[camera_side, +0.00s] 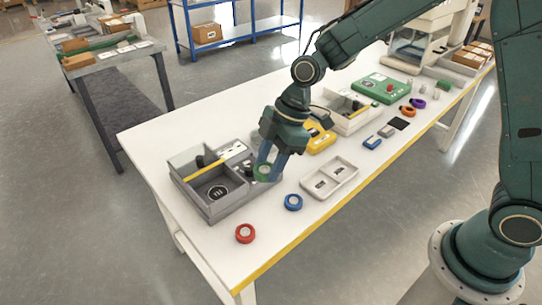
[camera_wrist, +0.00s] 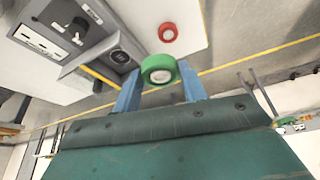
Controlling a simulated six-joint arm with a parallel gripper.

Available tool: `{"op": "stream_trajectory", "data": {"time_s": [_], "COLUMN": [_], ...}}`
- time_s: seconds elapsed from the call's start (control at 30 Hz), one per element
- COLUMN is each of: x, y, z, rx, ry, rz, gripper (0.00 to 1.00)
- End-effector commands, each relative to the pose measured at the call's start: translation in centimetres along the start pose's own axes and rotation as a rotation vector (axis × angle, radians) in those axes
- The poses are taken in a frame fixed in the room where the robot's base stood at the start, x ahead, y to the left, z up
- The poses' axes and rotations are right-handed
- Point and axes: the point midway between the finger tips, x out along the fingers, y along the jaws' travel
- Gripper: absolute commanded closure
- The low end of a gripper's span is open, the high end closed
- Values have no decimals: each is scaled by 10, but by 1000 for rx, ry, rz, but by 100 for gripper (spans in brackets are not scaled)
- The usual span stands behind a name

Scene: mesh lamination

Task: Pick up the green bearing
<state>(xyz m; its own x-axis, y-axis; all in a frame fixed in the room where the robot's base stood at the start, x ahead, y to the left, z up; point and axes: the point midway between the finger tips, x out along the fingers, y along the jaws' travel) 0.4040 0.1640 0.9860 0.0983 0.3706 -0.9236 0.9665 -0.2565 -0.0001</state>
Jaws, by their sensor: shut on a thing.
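The green bearing (camera_wrist: 159,70) is a green ring with a pale centre. It sits between the two blue fingers of my gripper (camera_wrist: 160,88) in the wrist view, and the fingers are shut on it. In the side view my gripper (camera_side: 267,168) points down beside the grey compartment tray, with the green bearing (camera_side: 262,172) at its fingertips. The bearing appears held a little above the white table, though the exact height is hard to tell. Part of its edge is hidden by the fingers.
A grey compartment tray (camera_side: 213,212) stands left of my gripper. A red bearing (camera_side: 245,233) and a blue bearing (camera_side: 293,202) lie near the front edge. A light two-pocket tray (camera_side: 345,180) and a yellow item (camera_side: 321,138) are to the right. The table's near left corner is clear.

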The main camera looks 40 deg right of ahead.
Motion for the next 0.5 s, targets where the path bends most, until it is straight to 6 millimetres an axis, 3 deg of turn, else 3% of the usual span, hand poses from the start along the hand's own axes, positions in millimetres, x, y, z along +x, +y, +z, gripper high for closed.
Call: {"op": "stream_trajectory", "data": {"time_s": [0.2,0.5], "x": [-27,-36], "y": [0,0], "z": [-11,-15], "rx": [0,0], "ry": [0,0], "rz": [2,0], "gripper": [82,82]}}
